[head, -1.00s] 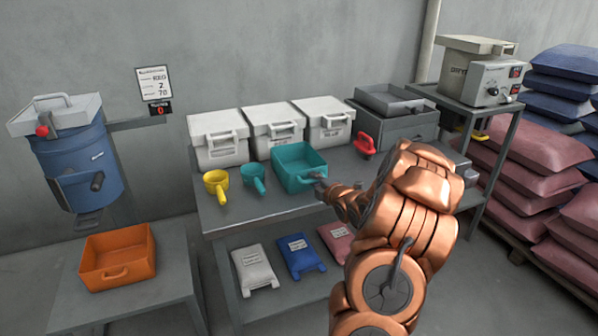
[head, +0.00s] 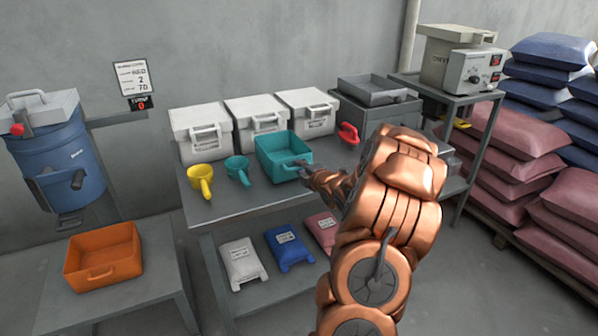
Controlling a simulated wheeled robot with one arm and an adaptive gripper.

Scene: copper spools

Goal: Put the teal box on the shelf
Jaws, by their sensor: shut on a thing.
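The teal box (head: 284,157) is an open tray with a front handle. It sits on the grey table (head: 262,199), in front of the white lidded bins. My gripper (head: 307,171) is at the box's front handle and is shut on it; my arm comes in from the lower right. The fingertips are small and partly hidden by the wrist. Below the tabletop is a lower shelf (head: 262,291) that holds a white, a blue and a pink bag; my arm hides its right part.
A yellow scoop (head: 201,178) and a teal scoop (head: 238,168) lie left of the box, and a red scoop (head: 348,132) lies behind right. White bins (head: 257,124) line the back. An orange bin (head: 104,258) stands on a low table at left. Stacked sacks (head: 511,150) fill the right.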

